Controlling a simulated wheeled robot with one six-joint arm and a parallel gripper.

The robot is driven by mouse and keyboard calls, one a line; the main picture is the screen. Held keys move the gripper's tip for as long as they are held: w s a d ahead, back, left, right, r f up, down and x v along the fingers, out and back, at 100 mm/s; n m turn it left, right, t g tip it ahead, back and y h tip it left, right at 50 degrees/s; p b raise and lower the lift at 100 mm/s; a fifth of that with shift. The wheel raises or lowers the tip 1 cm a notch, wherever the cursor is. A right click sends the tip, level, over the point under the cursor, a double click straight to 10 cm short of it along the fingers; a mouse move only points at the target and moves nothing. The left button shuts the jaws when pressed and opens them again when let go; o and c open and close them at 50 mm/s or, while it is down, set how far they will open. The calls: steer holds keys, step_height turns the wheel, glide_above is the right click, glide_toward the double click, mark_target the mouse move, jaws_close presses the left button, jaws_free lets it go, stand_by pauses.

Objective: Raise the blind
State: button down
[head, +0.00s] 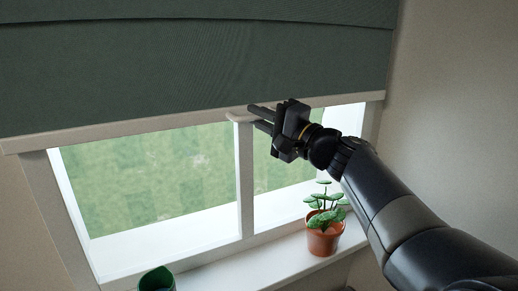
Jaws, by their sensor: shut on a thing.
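A dark green blind (190,65) covers the upper part of the window (150,175). A pale bottom rail (100,132) runs along its lower edge, and the lower part of the window shows below it. A small pale tab (237,116) sits at the middle of the rail. My gripper (258,115) reaches in from the right and is shut on the tab at the rail, one finger above and one below. The fingertips hide part of the tab and rail.
A potted plant (324,236) stands on the windowsill (235,268) below my arm. A dark green pot (157,280) is at the bottom edge of the view. A bare wall (450,110) lies to the right.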

mark_target(260, 69)
step_height(260, 69, up, 10)
steer(key=p, duration=0.3)
steer(key=c, duration=1.5)
jaws_free()
steer(key=shift+o, duration=0.2)
steer(key=shift+s+f, duration=0.1)
steer(key=b+v, duration=0.4)
steer(key=v, duration=0.6)
steer(key=shift+s+d, duration=0.25)
